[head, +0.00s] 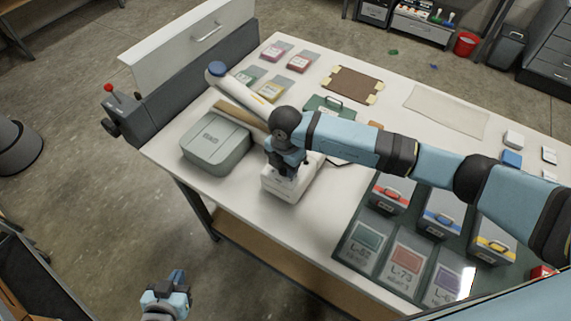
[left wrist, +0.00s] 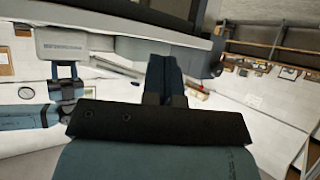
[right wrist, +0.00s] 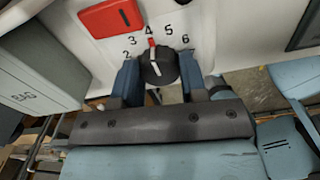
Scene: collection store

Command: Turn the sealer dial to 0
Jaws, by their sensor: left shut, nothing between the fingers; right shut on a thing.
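The white sealer (head: 284,188) stands near the table's front edge, mostly under my right gripper (head: 287,170). In the right wrist view its black dial (right wrist: 158,66) sits on a white face with the numbers 2 to 6 around it. The dial's red-tipped white pointer is at about 4. The fingers of my right gripper (right wrist: 159,80) are shut on the dial, one on each side. A 0 mark is not visible. My left gripper (head: 176,281) is shut and empty, low in front of the table; its closed fingers show in the left wrist view (left wrist: 164,80).
A grey-green case (head: 216,145) lies left of the sealer. A long roll (head: 240,92) lies behind it. A dark mat with several boxes and cards (head: 352,262) is at the right. A red block (right wrist: 110,17) shows beside the dial numbers.

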